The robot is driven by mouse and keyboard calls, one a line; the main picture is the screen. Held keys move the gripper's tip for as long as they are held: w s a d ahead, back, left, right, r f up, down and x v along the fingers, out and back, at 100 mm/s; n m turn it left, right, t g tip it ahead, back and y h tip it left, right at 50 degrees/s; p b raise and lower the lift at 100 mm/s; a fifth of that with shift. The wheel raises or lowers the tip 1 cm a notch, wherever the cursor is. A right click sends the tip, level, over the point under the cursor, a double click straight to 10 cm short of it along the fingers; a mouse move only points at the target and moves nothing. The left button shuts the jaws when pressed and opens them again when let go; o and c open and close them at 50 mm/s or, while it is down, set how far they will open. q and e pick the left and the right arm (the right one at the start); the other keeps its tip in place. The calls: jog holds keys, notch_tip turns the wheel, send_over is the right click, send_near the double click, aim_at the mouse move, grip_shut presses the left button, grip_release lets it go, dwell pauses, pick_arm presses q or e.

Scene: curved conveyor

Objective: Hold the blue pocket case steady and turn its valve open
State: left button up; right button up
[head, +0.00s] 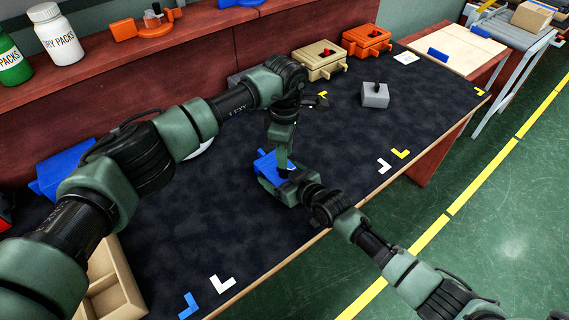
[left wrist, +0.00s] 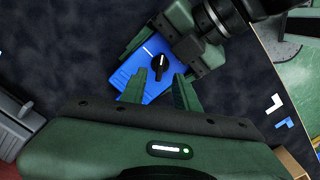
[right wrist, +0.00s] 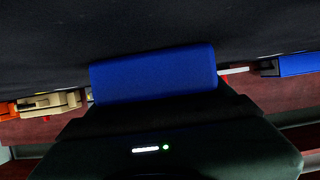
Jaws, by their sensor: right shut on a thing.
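The blue pocket case (head: 264,162) lies on the dark mat near the front edge, partly hidden by my arms. Its top carries a black valve knob (left wrist: 161,65), seen in the left wrist view. My right gripper (head: 284,190) is shut on the case, which fills the space before the jaws in the right wrist view (right wrist: 153,75). My left gripper (head: 283,170) points down over the case. Its fingers (left wrist: 160,76) are apart, one on each side of the knob's near end; I cannot tell whether they touch it.
A beige case (head: 318,72) and an orange case (head: 364,52) stand at the back, with a grey block (head: 375,98) before them. A wooden tray (head: 122,298) lies at front left. The mat right of my grippers is mostly clear.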

aim_at(285, 171)
pick_arm(q)
jog(key=shift+f, duration=2.4)
grip_shut()
jog(key=m, duration=0.4)
jog(key=shift+r, duration=0.1)
jog(key=shift+m, duration=1.6)
